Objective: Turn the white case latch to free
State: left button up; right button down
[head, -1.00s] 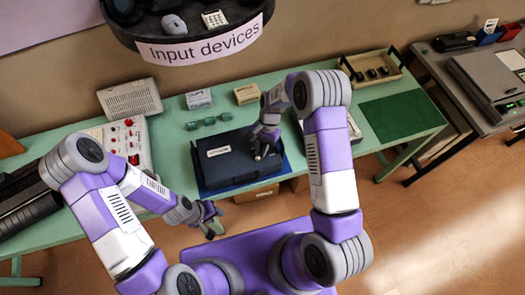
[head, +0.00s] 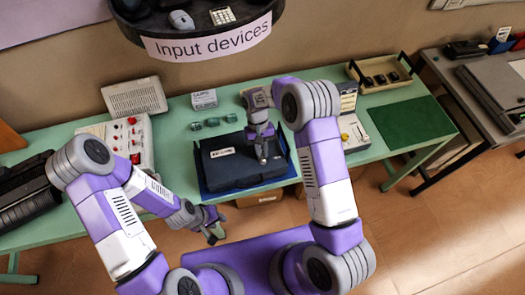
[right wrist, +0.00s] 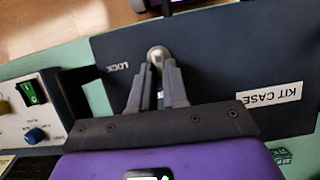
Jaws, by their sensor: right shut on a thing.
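The dark blue kit case (head: 235,172) lies closed on the table, with a white label on its lid. In the right wrist view the case (right wrist: 215,60) reads "KIT CASE" and has "LOCK" printed left of a pale round latch (right wrist: 158,53). My right gripper (head: 263,155) is at the case's right part, pointing down. In the right wrist view its fingers (right wrist: 157,78) are shut on the latch and hide part of it. How far the latch is turned is not clear. My left gripper (head: 214,230) hangs before the table's front edge, away from the case; its jaws are too small to judge.
A white panel with red knobs (head: 125,140) stands left of the case. Small green blocks (head: 213,122) and a label card (head: 204,99) lie behind it. A device with a yellow knob (head: 352,130) stands at right. A green mat (head: 408,123) is bare.

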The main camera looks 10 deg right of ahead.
jog(key=shift+n, duration=0.3)
jog(key=c, duration=1.1)
grip_release()
jog(key=v, duration=0.7)
jog(key=shift+w+a+r, duration=0.15)
jog(key=shift+r, duration=0.1)
